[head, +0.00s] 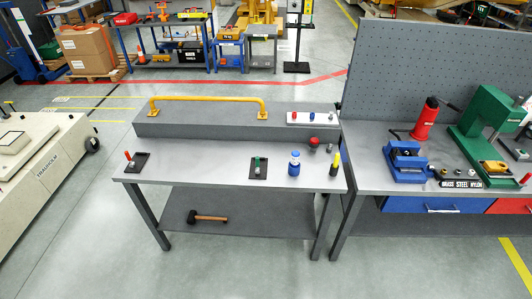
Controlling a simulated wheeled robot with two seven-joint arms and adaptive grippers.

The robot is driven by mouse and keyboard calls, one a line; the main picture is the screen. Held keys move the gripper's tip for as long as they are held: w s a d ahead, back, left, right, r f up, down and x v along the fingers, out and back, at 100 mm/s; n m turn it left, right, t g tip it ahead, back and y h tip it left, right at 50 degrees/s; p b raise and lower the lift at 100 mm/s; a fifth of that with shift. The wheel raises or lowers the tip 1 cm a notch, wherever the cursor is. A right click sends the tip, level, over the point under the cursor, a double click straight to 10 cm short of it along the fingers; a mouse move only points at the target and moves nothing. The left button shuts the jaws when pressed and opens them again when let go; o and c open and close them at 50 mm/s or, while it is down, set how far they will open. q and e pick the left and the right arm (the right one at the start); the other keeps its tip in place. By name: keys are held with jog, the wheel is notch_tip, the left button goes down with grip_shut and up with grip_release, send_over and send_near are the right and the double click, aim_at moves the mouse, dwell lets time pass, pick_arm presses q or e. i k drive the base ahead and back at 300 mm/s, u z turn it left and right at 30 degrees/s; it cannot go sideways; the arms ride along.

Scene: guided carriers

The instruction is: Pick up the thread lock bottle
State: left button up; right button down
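No thread lock bottle can be named for certain at this size. A blue bottle with a pale band (294,164) stands upright on the grey table (205,165), near its right end. A larger red bottle-like can with a dark top (424,121) stands on the bench at the right. Small red, blue and dark items stand on a white strip (327,122) on the raised ledge. Neither of my grippers is in view.
On the table are a red-topped item on a black pad (139,167), a green-topped one on another pad (253,174) and a yellow-and-black marker (335,164). A yellow rail (208,99) tops the ledge. A mallet (210,216) lies on the lower shelf. A green press (484,125) stands right.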

aim_at(295, 155)
jog(key=u, duration=0.15)
jog(key=i, duration=0.65)
jog(key=z, duration=0.7)
jog(key=i, duration=0.6)
jog(key=z, duration=0.65)
